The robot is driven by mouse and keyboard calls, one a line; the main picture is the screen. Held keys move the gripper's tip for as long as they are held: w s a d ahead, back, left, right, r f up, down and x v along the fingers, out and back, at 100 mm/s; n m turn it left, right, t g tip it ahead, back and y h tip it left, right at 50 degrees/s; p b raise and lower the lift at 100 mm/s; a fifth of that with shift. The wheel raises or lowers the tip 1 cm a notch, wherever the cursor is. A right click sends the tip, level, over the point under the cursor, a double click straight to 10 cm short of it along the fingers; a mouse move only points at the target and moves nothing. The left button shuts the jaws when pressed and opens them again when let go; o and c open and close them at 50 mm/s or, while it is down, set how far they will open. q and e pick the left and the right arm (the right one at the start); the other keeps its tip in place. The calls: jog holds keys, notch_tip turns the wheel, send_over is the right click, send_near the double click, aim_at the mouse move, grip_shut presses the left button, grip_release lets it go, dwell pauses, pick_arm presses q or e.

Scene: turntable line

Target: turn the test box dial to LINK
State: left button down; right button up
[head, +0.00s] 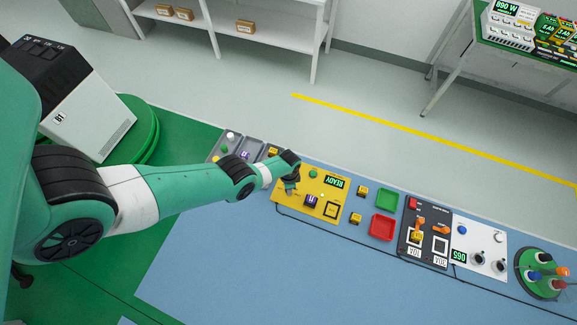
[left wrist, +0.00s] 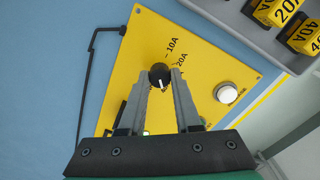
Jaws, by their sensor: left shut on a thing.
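The yellow test box (head: 328,206) sits on the blue bench mat in the head view, with a lit READY display (head: 334,182). My left gripper (head: 291,183) comes down over its left side and covers the dial there. In the left wrist view the black round dial (left wrist: 159,74) is between the fingertips of my left gripper (left wrist: 162,73), which is shut on it. Its white mark points down the picture, towards the gripper body. The labels 10A and 20A are readable on the yellow face (left wrist: 210,62); no LINK label is readable. My right gripper is not in view.
A purple-marked block (head: 312,201) sits on the box. Grey trays with yellow fuse blocks (left wrist: 287,10) stand beside it. Red (head: 383,228) and green (head: 387,201) trays, a black panel (head: 424,252) and a white panel (head: 470,270) lie to the right. A black cable (left wrist: 93,48) runs alongside.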

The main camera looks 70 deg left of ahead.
pick_arm(q)
jog(key=m, duration=0.4)
jog(key=shift+m, duration=1.9)
jog(key=c, duration=0.6)
grip_release()
notch_tip(320, 180, up, 12)
jog(key=p, duration=1.1)
jog(key=shift+f+p, duration=0.25)
jog(key=shift+p, duration=0.15)
